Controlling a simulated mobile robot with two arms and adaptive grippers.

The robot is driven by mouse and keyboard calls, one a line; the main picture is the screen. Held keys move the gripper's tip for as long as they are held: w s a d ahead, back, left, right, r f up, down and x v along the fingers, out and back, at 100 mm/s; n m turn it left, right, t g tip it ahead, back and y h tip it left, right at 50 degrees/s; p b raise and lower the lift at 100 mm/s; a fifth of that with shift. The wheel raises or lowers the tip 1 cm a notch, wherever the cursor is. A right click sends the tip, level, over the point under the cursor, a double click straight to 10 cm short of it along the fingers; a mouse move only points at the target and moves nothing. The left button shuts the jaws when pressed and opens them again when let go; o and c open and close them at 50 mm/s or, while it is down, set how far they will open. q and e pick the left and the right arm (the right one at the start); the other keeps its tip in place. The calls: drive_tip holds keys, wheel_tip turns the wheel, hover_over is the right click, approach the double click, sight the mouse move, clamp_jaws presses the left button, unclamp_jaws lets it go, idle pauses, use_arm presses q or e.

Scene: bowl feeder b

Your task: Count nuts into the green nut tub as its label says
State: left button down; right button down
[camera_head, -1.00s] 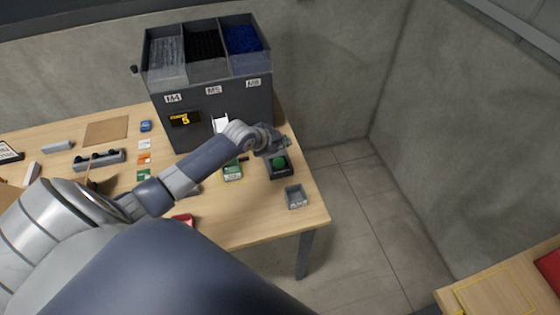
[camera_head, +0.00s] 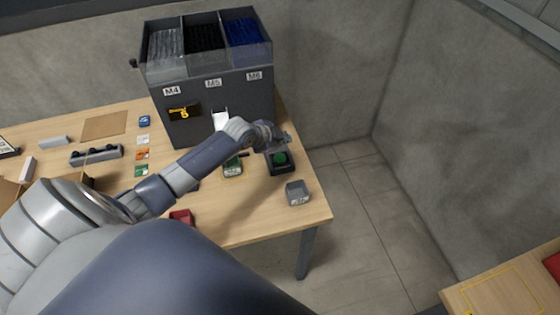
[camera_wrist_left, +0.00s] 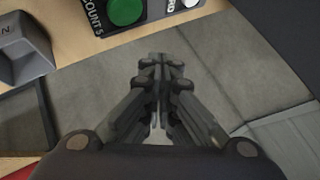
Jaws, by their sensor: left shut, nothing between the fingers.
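The green nut tub (camera_head: 232,169) stands on the table in front of the dispenser, partly behind my left forearm; its label is too small to read. The dispenser (camera_head: 215,115) has compartments marked M4, M5 and M6, and a display (camera_head: 184,112) reading 5 below a small unreadable word. A green button (camera_head: 280,158) sits on a dark box; it also shows in the left wrist view (camera_wrist_left: 126,9), beside lettering ending in "COUNTS". My left gripper (camera_head: 285,141) is shut and empty, just behind the button; in the left wrist view its fingertips (camera_wrist_left: 166,62) are apart from the button. My right gripper is not in view.
A grey tray (camera_head: 298,194) stands near the table's right corner. A red tray (camera_head: 181,216) is at the front edge. Coloured cards (camera_head: 142,155) and a grey rack (camera_head: 97,155) lie to the left. Floor is open beyond the right edge.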

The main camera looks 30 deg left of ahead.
use_arm(q)
drive_tip(key=b, duration=0.3)
hover_over(282, 159)
wheel_tip(282, 159, down, 4)
drive_tip(key=shift+f, duration=0.7)
drive_tip(key=shift+f, duration=0.15)
idle(0.5)
drive_tip(key=shift+f+b, duration=0.25)
drive_tip(key=shift+b, duration=0.1)
drive_tip(key=shift+s+f, duration=0.1)
drive_tip(key=shift+f, duration=0.4)
idle(0.7)
drive_tip(key=shift+r, duration=0.1)
drive_tip(key=shift+r+p, duration=0.6)
drive_tip(key=shift+r, duration=0.15)
drive_tip(key=shift+r, duration=0.1)
